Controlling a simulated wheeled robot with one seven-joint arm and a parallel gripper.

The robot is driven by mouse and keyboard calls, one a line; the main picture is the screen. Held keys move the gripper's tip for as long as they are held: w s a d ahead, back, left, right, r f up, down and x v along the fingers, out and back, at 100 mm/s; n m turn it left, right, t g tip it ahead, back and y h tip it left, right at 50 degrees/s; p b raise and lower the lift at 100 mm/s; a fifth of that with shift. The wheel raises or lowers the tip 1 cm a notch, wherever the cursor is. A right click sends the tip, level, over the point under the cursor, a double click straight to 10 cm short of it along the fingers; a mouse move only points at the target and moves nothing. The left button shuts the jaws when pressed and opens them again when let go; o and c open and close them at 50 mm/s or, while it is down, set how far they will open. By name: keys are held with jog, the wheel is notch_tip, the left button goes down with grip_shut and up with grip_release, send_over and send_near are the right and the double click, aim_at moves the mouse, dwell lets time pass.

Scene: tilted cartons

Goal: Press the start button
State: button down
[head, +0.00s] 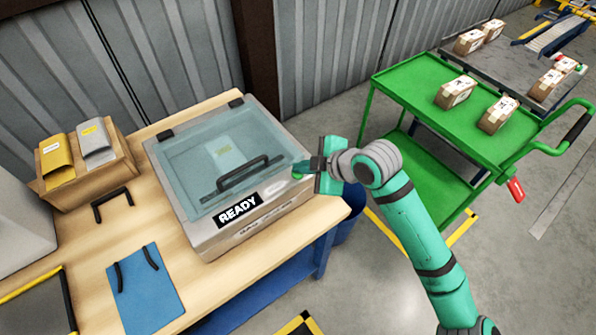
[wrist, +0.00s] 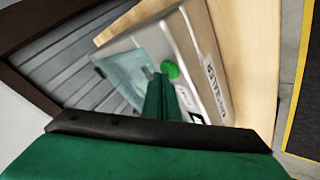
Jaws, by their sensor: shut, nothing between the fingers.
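A light grey machine (head: 210,240) with a closed, see-through lid (head: 190,175) stands on the wooden table. Its front carries a black READY label (head: 238,210). A yellowish-white item (head: 224,155) shows dimly under the lid. A bright green round button (wrist: 170,69) sits on the machine's top face in the wrist view. My gripper (head: 301,168) is at the machine's right front corner, fingers shut and empty. In the wrist view my fingertips (wrist: 162,82) are right beside the button; I cannot tell whether they touch it. In the head view my gripper largely hides the button area.
A dark lid handle (head: 250,174) rises just left of my gripper. A green cart (head: 425,85) with cartons stands right.

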aim_at(301, 175)
jog(key=shift+f, duration=0.2)
dwell(0.4)
jog(key=shift+w+r, duration=0.1)
jog(key=shift+r, duration=0.75)
jog(key=shift+r, duration=2.5)
